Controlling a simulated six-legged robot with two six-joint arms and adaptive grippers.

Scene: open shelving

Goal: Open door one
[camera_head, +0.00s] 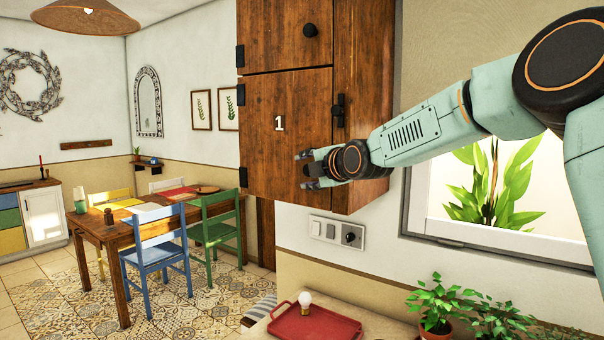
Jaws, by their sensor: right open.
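A brown wooden cabinet hangs on the wall, and its lower door (290,110) carries a white "1". This door looks shut, with dark hinges on its left side. My left gripper is not in view.
Another cabinet door (284,32) with a round knob is above. A wall switch panel (337,233) is below the cabinet. A red tray (318,328) with a bulb-like object and a potted plant (435,303) stand below. A dining table (125,229) with chairs is at left.

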